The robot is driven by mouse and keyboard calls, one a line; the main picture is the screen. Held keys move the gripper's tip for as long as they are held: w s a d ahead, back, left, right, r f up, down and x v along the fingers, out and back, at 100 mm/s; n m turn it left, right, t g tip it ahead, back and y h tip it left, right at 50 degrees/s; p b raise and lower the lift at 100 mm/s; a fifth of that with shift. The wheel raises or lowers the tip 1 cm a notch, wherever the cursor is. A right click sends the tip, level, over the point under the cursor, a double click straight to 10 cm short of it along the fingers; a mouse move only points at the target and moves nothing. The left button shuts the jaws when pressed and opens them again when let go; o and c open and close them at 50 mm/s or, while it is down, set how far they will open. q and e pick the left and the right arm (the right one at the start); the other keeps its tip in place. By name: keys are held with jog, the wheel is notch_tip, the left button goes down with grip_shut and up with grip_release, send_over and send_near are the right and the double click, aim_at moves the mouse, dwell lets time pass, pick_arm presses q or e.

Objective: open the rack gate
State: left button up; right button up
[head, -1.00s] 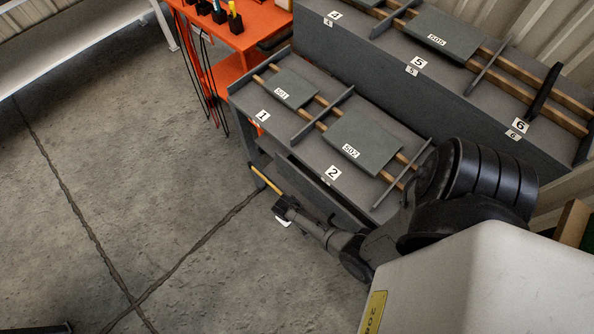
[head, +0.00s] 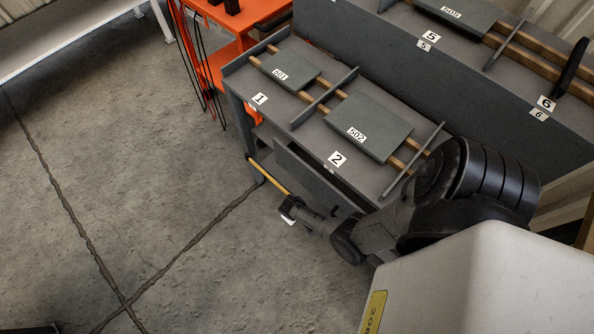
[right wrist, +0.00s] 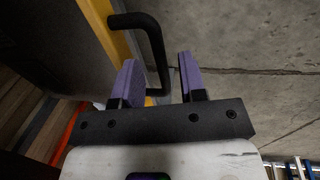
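The rack gate (head: 308,178) is a dark panel with a yellow edge under the grey two-slot rack (head: 289,105). In the right wrist view, the yellow edge (right wrist: 103,17) runs beside a black bar handle (right wrist: 153,48). My right gripper (right wrist: 157,78) is open, with its purple fingers apart. The handle's long bar reaches down between the fingers, nearer the left one; I cannot tell if they touch. In the head view my right gripper (head: 287,208) is small and dark, low at the gate's yellow edge. My left gripper is not in view.
Plates 501 (head: 290,70) and 502 (head: 366,126) lie on wooden rails on the rack top. A longer grey rack (head: 440,75) stands behind. An orange cart (head: 245,45) with hanging black cables stands at the back left. The concrete floor (head: 130,170) in front is clear.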

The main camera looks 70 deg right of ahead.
jog(key=shift+f, duration=0.15)
jog(key=shift+c, duration=0.2)
grip_shut()
dwell(0.4)
